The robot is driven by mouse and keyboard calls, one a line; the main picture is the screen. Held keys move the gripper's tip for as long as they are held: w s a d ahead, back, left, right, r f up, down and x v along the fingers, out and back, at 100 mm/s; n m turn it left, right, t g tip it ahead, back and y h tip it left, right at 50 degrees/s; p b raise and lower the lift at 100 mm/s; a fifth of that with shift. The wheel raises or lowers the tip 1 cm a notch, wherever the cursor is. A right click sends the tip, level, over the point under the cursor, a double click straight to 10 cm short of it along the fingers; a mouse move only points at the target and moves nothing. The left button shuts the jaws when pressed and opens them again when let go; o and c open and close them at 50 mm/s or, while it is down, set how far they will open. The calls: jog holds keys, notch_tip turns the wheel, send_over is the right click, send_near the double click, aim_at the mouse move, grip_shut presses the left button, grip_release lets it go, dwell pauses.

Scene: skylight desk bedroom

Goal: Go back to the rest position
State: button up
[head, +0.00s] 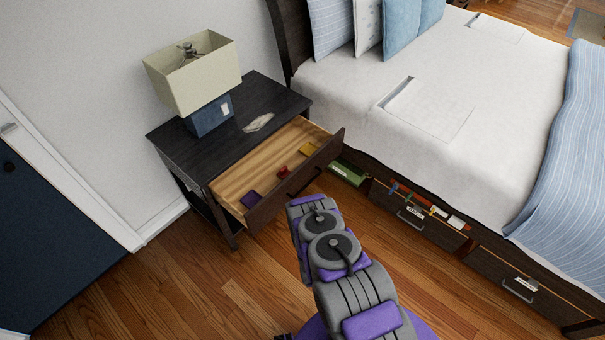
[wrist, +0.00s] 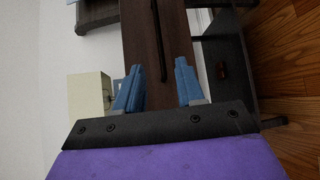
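My arm is extended toward the dark nightstand in the head view, and its far end is near the open drawer's front. In the wrist view my gripper (wrist: 160,88) shows two blue fingers spread apart with a gap between them. Nothing is held between them. The dark drawer front (wrist: 160,40) with its long handle lies beyond the fingers. I cannot tell whether the fingers touch it. In the head view the fingertips are hidden by my arm. The open drawer (head: 237,187) holds a purple item (head: 251,199), a red item (head: 283,171) and a yellow item (head: 308,148).
The nightstand (head: 270,93) carries a lamp (head: 195,75). The bed (head: 340,85) stands at the right, with a partly open under-bed drawer (head: 413,213) and a green item (head: 348,172) beside it. A dark blue door (head: 50,235) is at the left. Wooden floor (head: 170,285) is clear at lower left.

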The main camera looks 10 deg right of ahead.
jog(key=w+a+r+m+g+y, duration=0.1)
jog(key=w+a+r+m+g, duration=0.15)
jog(key=w+r, duration=0.3)
jog(key=w+a+r+m+g+y, duration=0.1)
jog(key=w+a+r+m+g, duration=0.1)
jog(key=w+r+m, duration=0.4)
jog(key=s+a+r+m+g+y, duration=0.15)
jog(key=s+r, duration=0.25)
jog(key=r, duration=0.5)
jog(key=s+a+r+g, duration=0.2)
jog(key=s+r+g, duration=0.1)
jog(key=r, duration=0.6)
jog(key=s+r+m+g, duration=0.3)
jog(key=s+r+g, duration=0.1)
jog(key=s+r, duration=1.1)
jog(key=s+d+r+m+g, duration=0.1)
jog(key=s+r+m+g, duration=0.1)
jog(key=s, duration=1.2)
jog(key=s+d+r+m+g, duration=0.2)
jog(key=s+r, duration=0.3)
jog(key=s, duration=0.9)
jog(key=shift+r+g, duration=0.15)
jog(key=shift+g, duration=0.25)
